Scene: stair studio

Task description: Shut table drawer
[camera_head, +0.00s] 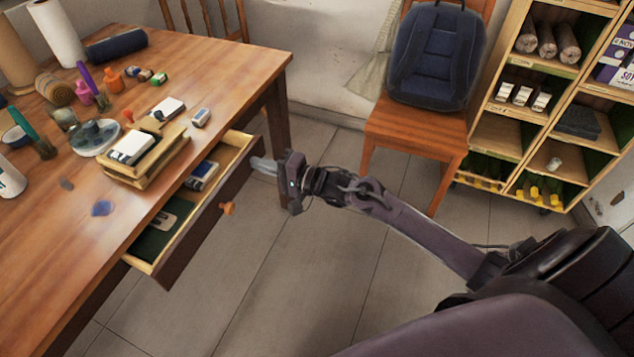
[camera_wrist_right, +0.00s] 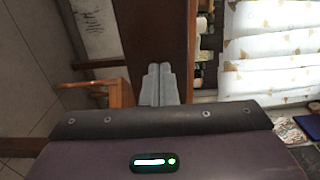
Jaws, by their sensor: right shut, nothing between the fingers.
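The wooden table (camera_head: 215,62) fills the left of the head view. The inside shows a green bottom and a few small items. My right gripper (camera_head: 262,165) is shut and empty at the far end of the drawer front; whether its tips touch the front cannot be told. In the right wrist view, the shut fingers (camera_wrist_right: 158,84) lie over a brown wooden panel (camera_wrist_right: 160,30). My left gripper is not in view.
Books (camera_head: 135,150), bottles and craft items crowd the tabletop. A chair (camera_head: 415,128) holding a dark blue backpack (camera_head: 437,55) stands behind my right arm. A wooden shelf unit (camera_head: 512,125) is at the right. The tiled floor (camera_head: 290,270) beside the drawer is clear.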

